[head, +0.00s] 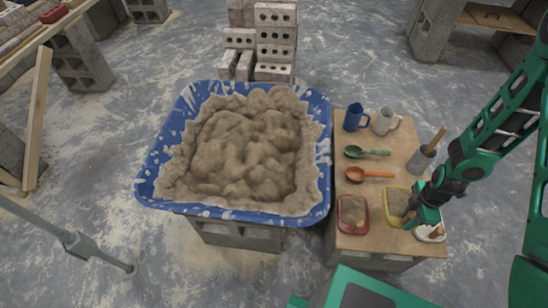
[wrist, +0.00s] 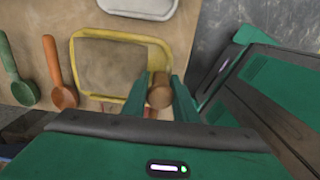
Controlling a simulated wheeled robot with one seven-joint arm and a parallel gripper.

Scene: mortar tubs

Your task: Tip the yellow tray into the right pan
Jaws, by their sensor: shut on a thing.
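The yellow tray (head: 387,205) is at the near right part of the wooden board, with a tan-grey inside. In the wrist view its yellow rim (wrist: 122,36) is ahead of my fingers. My gripper (head: 411,217) is at the tray's right side. In the wrist view my gripper (wrist: 158,90) is shut on a brown wooden handle (wrist: 159,93) at the tray's edge. The tray looks level and on or very close to the board. The only large pan in view is a blue tub (head: 322,150), left of the board, heaped with brown mortar (head: 240,145).
The board (head: 385,150) also bears a red tray (head: 352,230), a white tray (head: 424,238), green (head: 355,152) and orange (head: 356,174) spoons, blue (head: 352,117) and white (head: 382,120) mugs, and a grey pot (head: 420,160). Bricks (head: 275,40) stand behind the tub.

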